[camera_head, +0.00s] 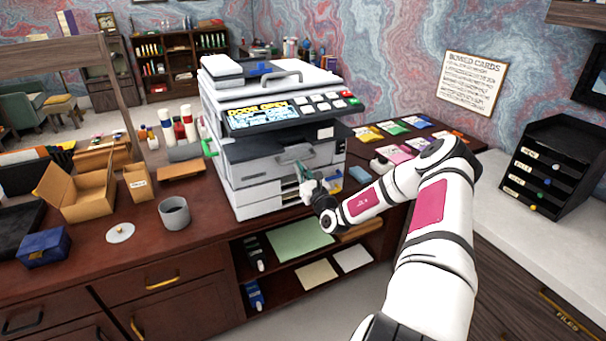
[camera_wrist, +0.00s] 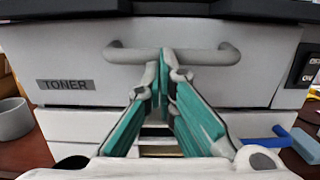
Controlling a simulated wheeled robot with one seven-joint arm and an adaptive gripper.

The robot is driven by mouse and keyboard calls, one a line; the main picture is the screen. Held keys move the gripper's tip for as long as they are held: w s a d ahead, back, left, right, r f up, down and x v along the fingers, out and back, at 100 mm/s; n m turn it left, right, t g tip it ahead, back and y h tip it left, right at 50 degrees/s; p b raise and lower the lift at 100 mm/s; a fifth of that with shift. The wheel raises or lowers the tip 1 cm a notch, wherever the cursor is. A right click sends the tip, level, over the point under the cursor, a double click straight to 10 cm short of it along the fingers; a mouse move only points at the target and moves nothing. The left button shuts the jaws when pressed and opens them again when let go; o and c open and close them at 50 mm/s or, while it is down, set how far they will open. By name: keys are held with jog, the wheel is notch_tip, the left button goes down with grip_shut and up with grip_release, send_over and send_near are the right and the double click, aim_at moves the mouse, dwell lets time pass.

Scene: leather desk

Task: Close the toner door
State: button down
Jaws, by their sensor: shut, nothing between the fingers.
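The grey printer (camera_head: 265,110) stands on the desk, and its display (camera_head: 262,115) reads "DOOR OPEN". The toner door (camera_head: 250,172) is the light grey front panel with a bar handle. In the wrist view the door (camera_wrist: 75,60) bears a "TONER" label (camera_wrist: 65,85) and its handle (camera_wrist: 205,57) runs across the middle. The panel looks nearly upright; I cannot tell if it sits flush. My gripper (camera_head: 302,172) is in front of the door. In the wrist view its teal fingers (camera_wrist: 166,62) are shut and empty, tips overlapping the handle; contact is unclear.
A blue lever (camera_wrist: 262,136) and a blue block (camera_head: 359,174) are at the printer's right. A grey cup (camera_head: 174,213) and open cardboard box (camera_head: 83,195) stand to the left. Coloured packets (camera_head: 395,127) lie behind my arm. A black drawer unit (camera_head: 550,165) stands far right.

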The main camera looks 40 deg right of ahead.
jog(key=shift+w+r, duration=0.25)
jog(key=shift+r, duration=0.05)
jog(key=shift+d+f, duration=0.1)
dwell(0.4)
